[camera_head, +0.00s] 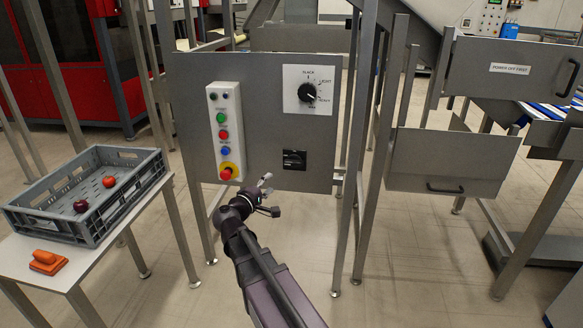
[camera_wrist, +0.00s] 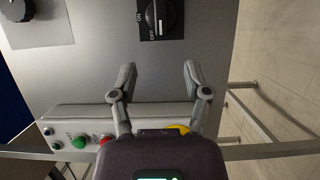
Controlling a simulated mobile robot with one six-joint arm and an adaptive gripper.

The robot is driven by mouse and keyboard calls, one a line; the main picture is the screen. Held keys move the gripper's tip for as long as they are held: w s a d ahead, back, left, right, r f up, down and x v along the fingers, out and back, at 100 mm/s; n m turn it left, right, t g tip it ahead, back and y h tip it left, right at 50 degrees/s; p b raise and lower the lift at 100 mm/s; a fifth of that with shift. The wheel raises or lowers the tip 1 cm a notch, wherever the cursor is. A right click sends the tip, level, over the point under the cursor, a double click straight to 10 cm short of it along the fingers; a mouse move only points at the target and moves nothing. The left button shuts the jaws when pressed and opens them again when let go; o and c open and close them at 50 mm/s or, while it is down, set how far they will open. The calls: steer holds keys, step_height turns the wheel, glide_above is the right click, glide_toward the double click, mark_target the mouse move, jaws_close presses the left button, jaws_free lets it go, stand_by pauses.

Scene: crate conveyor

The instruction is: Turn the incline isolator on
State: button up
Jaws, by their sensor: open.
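The isolator switch (camera_head: 294,159) is a small black rotary handle on a black plate, low on the grey panel. It also shows at the top of the wrist view (camera_wrist: 165,14), with ON lettered on its plate at the left. Its handle runs up and down there, with a white mark toward the gripper, and lies about level in the head view. My gripper (camera_head: 269,196) is open and empty, below and left of the switch. In the wrist view its fingertips (camera_wrist: 158,72) are apart, pointing toward the switch without touching it.
A button station (camera_head: 225,130) with a red stop on yellow stands left on the panel (camera_head: 265,110). A black dial (camera_head: 307,93) sits above the switch. A grey crate (camera_head: 130,205) with two round fruits and an orange tool (camera_head: 48,262) rest on the left table. Frame posts stand right.

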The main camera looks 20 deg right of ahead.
mark_target(292, 165)
steer(key=x, duration=1.3)
steer(key=shift+w+d, duration=0.2)
steer(key=shift+d, duration=0.15)
jaws_close()
